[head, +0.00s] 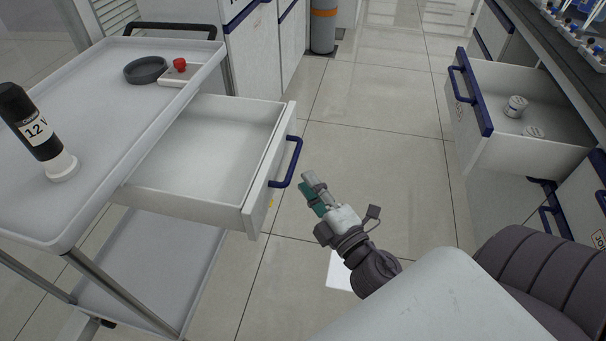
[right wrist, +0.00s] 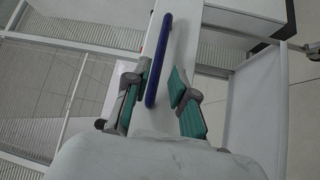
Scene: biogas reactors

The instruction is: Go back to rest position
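My right gripper (head: 318,190) is over the floor just right of the cart's open drawer (head: 262,205) in the head view. A small gap shows between its fingers and the drawer's blue handle (head: 289,162). In the right wrist view, the right gripper (right wrist: 157,92) has its green-padded fingers spread apart. The blue handle (right wrist: 158,58) shows between and beyond the fingers, and nothing is held. The cart drawer is pulled out and looks empty. My left gripper is not in view.
The cart top (head: 110,105) carries a black bottle (head: 30,122), a dark round dish (head: 146,70) and a white device with a red knob (head: 180,66). At right, another open drawer (head: 540,100) holds white-lidded containers. Floor (head: 375,130) between is clear.

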